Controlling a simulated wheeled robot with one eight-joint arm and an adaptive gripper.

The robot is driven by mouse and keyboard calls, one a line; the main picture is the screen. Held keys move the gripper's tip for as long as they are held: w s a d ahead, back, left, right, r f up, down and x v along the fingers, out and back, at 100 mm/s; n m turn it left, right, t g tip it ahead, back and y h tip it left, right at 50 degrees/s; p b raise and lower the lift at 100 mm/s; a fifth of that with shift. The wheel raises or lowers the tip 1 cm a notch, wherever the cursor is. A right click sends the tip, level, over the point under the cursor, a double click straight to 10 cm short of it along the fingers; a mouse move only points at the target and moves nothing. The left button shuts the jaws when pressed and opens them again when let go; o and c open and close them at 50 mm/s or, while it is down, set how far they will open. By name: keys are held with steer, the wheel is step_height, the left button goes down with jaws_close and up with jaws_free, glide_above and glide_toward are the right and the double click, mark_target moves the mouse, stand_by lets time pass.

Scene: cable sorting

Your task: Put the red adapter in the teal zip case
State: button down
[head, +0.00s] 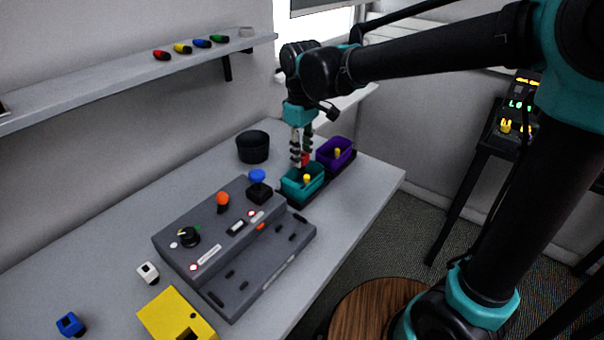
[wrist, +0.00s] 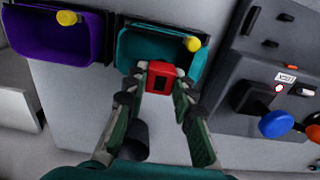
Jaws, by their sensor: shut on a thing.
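The red adapter (wrist: 160,77) is a small red block with a dark socket, held between the fingertips of my gripper (wrist: 158,90). In the head view my gripper (head: 302,158) points down at the back edge of the teal zip case (head: 291,186), and the red adapter (head: 305,160) shows between its fingers. In the wrist view the adapter overlaps the near rim of the teal case (wrist: 129,50). I cannot tell its exact height over the case. The teal case is an open box with a yellow knob (wrist: 192,44) at one edge. The fingers hide the adapter's sides.
A purple case (head: 327,161) with a yellow knob stands beside the teal one. A black round container (head: 253,147) is behind. A grey control panel (head: 226,270) with knobs is near. A white adapter (head: 148,272), a blue adapter (head: 70,324) and a yellow block (head: 172,318) lie nearer.

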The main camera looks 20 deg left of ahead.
mark_target(302, 169)
steer(key=shift+f, duration=3.35)
steer(key=shift+f, duration=0.1)
steer(key=c, duration=1.3)
jaws_free()
steer(key=shift+o, duration=0.2)
